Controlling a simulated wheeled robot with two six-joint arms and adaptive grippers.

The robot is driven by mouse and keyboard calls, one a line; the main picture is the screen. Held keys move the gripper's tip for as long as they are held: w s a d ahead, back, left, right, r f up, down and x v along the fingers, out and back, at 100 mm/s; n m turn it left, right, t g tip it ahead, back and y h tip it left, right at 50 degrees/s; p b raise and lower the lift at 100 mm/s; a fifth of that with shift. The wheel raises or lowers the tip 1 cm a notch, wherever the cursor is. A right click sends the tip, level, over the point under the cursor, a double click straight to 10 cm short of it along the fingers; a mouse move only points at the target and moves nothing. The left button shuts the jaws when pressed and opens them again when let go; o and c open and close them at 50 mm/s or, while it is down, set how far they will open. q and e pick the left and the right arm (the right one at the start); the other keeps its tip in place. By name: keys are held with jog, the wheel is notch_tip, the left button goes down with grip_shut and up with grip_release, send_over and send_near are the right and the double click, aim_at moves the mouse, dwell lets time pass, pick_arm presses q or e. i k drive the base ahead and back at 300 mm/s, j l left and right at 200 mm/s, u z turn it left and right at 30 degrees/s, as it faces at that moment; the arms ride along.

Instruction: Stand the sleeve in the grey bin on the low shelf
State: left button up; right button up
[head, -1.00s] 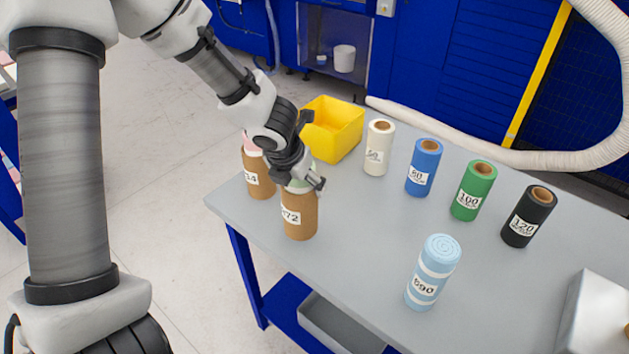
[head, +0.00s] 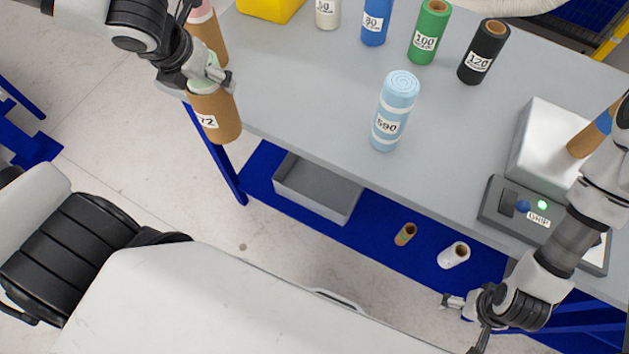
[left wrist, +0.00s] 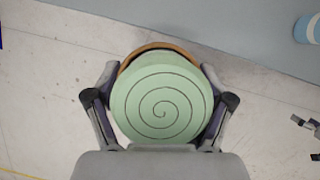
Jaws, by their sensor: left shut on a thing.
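The brown cardboard sleeve (head: 222,122), labelled "72", holds a light green rolled foam that shows as a spiral disc in the left wrist view (left wrist: 160,105). My left gripper (head: 210,82) is shut around its upper end; in the left wrist view a finger lies on each side. The sleeve is roughly upright, overlapping the table's front left edge, with floor around it in the left wrist view. The grey bin (head: 340,208) sits on the blue low shelf (head: 262,172), below and right of the sleeve, and looks empty. My right gripper (head: 464,322) is at the lower right, apparently open and empty.
The grey table (head: 300,95) overhangs the shelf. A brown sleeve with pink foam (head: 207,35) stands behind the held one. A light blue roll (head: 394,110) stands near the front edge. A small brown tube (head: 405,235) and a white roll (head: 454,255) lie right of the bin.

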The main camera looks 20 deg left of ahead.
aim_at(335, 194)
jog(key=k, duration=0.85)
